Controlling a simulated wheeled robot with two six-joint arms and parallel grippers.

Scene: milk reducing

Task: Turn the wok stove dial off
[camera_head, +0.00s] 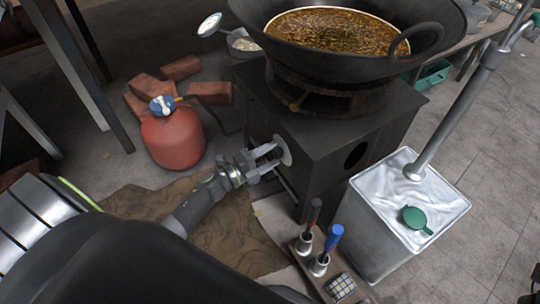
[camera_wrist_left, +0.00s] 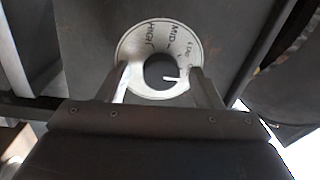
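The wok stove (camera_head: 330,150) is a dark box with a large wok (camera_head: 330,35) of brown food on top. Its dial has a pale round plate (camera_wrist_left: 130,45) marked HIGH, MID and LOW, with a dark knob (camera_wrist_left: 158,70) in the middle. The knob's white pointer points right in the wrist view, below the LOW mark. The plate shows partly in the head view (camera_head: 284,149). My left gripper (camera_head: 278,157) faces the dial, its fingers apart on either side of the knob; it also shows in the left wrist view (camera_wrist_left: 160,75). I cannot tell whether the fingertips touch it.
A red gas cylinder (camera_head: 173,138) and bricks (camera_head: 180,68) stand left of the stove. A metal can (camera_head: 385,230) with a green cap (camera_head: 413,217) stands right. A brown cloth (camera_head: 235,235) lies below my arm.

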